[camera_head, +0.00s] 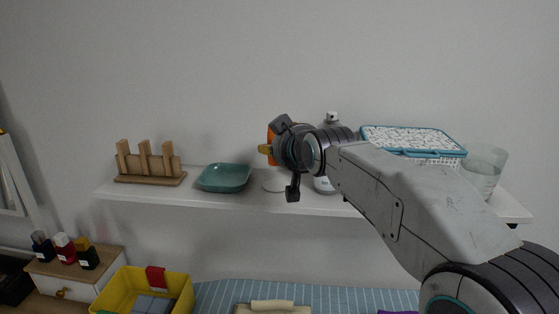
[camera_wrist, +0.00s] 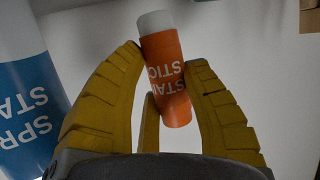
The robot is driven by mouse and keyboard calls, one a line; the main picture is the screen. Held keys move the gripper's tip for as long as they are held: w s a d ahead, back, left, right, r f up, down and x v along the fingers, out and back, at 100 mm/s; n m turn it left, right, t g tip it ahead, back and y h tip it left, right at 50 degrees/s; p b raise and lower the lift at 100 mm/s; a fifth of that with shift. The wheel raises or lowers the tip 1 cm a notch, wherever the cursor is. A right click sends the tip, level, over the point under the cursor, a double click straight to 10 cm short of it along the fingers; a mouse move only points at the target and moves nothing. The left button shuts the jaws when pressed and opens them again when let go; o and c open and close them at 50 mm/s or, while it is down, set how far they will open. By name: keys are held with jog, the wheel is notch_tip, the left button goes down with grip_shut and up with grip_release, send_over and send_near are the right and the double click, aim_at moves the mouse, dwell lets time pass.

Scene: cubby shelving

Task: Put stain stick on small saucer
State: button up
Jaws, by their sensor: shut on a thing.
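The stain stick (camera_wrist: 168,75) is an orange cylinder with a white end, held between the yellow fingers of my gripper (camera_wrist: 165,65) in the wrist view. In the head view, a bit of the stick's orange (camera_head: 271,134) shows beside my gripper (camera_head: 268,149), which is above the shelf. A pale, flat round piece that looks like the small saucer (camera_head: 273,186) lies on the shelf below my gripper, partly hidden by it. I cannot tell whether the stick is directly over it.
A teal dish (camera_head: 223,178) and a wooden rack (camera_head: 149,165) stand to the left on the white shelf (camera_head: 180,197). A spray bottle (camera_wrist: 30,110) is close beside my gripper. A lidded basket (camera_head: 410,141) and a clear glass (camera_head: 483,168) are at the right.

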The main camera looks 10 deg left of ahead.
jog(key=shift+f, duration=1.9)
jog(key=shift+f, duration=0.2)
jog(key=o, duration=1.2)
jog(key=shift+r, duration=0.1)
jog(key=shift+c, duration=0.2)
jog(key=shift+r, duration=0.15)
